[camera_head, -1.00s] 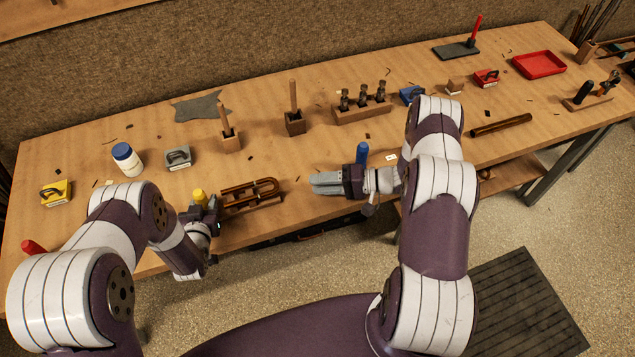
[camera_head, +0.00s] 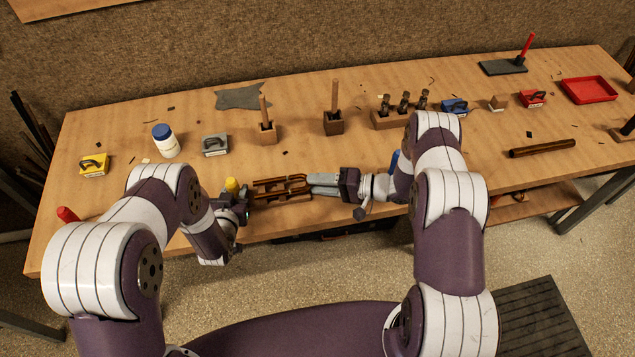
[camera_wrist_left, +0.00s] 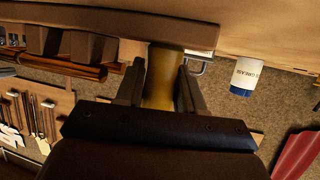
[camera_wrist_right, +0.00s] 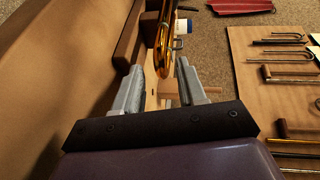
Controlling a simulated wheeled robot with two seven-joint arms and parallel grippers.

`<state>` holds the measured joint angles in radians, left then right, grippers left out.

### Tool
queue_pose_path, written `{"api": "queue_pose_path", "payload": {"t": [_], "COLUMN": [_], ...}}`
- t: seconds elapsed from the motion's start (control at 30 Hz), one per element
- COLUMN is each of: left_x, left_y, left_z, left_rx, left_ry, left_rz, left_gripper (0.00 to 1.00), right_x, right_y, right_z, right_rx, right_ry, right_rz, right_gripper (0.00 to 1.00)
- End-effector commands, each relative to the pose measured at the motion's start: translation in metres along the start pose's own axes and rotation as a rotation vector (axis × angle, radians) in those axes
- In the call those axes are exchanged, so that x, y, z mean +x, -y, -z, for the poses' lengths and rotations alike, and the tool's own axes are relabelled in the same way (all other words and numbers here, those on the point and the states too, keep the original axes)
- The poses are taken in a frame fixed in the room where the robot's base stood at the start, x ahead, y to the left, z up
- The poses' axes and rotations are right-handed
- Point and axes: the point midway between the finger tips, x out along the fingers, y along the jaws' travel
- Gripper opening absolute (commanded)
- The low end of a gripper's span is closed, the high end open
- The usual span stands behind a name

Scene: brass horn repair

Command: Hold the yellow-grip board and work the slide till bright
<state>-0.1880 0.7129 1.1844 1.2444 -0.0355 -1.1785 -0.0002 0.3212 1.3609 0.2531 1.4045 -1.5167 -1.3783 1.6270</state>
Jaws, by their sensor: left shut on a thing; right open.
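The board (camera_head: 285,199) lies near the table's front edge with the brown, brass-looking slide (camera_head: 270,184) on it. Its yellow grip (camera_head: 232,184) stands at the left end. My left gripper (camera_head: 238,200) is shut on this grip; the left wrist view shows the yellow grip (camera_wrist_left: 160,80) between both fingers. My right gripper (camera_head: 314,184) is open at the board's right end. In the right wrist view the golden slide (camera_wrist_right: 167,38) reaches toward the gap between the open fingers (camera_wrist_right: 160,85). I cannot tell whether they touch it. The slide's right end is partly hidden in the head view.
A blue upright handle (camera_head: 394,162) stands behind my right wrist. Farther back are a white jar (camera_head: 165,142), grey (camera_head: 215,146) and yellow (camera_head: 93,165) blocks, and wooden holders (camera_head: 334,126). The table between the board and these holders is mostly clear.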

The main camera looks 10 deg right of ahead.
Motion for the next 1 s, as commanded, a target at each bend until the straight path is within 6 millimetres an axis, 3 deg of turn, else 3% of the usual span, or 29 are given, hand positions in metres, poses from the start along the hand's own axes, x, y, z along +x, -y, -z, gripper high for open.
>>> {"api": "queue_pose_path", "payload": {"t": [0.3,0.33,0.43,0.47,0.67,1.0], "left_x": [0.0,0.0,0.0,0.0,0.0,0.0], "left_y": [0.0,0.0,0.0,0.0,0.0,0.0], "left_z": [-0.001,-0.001,-0.001,-0.001,-0.001,-0.001], "left_rx": [0.0,0.0,0.0,0.0,0.0,0.0], "left_ry": [0.002,0.002,0.002,0.002,0.002,0.002], "left_rz": [0.0,0.0,0.0,0.0,0.0,0.001], "left_gripper": [0.09,0.09,0.09,0.09,0.09,0.09], "right_x": [0.007,0.007,0.007,0.007,0.005,-0.027], "right_y": [0.0,0.0,0.0,0.0,-0.001,-0.008], "right_z": [0.0,0.0,0.0,0.0,0.001,0.014], "right_rx": [0.0,0.0,0.0,0.0,0.0,-0.001], "right_ry": [0.0,0.0,0.0,0.0,-0.001,-0.001], "right_rz": [0.0,0.0,0.0,0.0,0.0,0.0], "right_gripper": [0.41,0.37,0.05,0.0,0.0,0.0]}}
